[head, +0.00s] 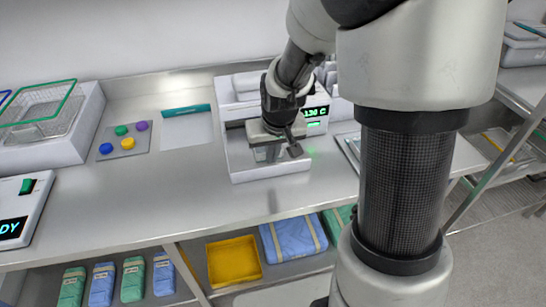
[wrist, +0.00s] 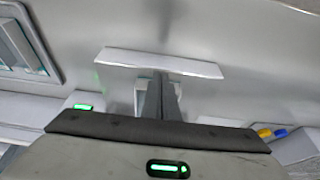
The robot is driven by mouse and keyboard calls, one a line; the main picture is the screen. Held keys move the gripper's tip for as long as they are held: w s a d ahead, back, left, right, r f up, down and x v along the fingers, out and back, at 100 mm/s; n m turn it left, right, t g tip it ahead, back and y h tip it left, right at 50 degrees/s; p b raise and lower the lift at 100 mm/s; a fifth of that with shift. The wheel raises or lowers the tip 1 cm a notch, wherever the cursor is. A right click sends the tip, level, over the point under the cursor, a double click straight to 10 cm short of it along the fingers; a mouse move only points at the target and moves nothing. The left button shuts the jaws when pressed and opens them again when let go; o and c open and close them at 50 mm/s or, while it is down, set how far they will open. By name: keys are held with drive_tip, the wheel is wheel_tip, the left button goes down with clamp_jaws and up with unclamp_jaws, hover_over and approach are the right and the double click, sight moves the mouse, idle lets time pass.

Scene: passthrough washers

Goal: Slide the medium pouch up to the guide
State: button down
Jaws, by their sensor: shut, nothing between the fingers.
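My gripper (head: 268,155) points down into the white machine (head: 270,172) at the middle of the counter, behind its low front wall. In the wrist view my gripper's fingers (wrist: 158,98) are together and empty, reaching towards that white front wall (wrist: 160,63). I cannot tell whether they touch it. No pouch can be made out clearly in the machine; the gripper covers much of its inside. A flat pale sheet (head: 187,130) lies on the counter left of the machine, with a teal bar (head: 185,110) along its far edge. I cannot tell which thing is the guide.
A pad with coloured knobs (head: 123,140) and a wire basket (head: 42,110) stand to the left. A metal tray (head: 350,150) lies right of the machine. The front of the counter (head: 190,195) is clear. Blue and green packs and a yellow bin (head: 234,262) are on the shelf below.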

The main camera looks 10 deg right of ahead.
drive_tip(key=shift+w, duration=1.4)
drive_tip(key=shift+s+r+p, duration=0.6)
drive_tip(key=shift+r, duration=0.3)
drive_tip(key=shift+s+r+p, duration=0.55)
drive_tip(key=shift+r, duration=0.3)
drive_tip(key=shift+s+r, duration=0.25)
drive_tip(key=shift+s, duration=0.1)
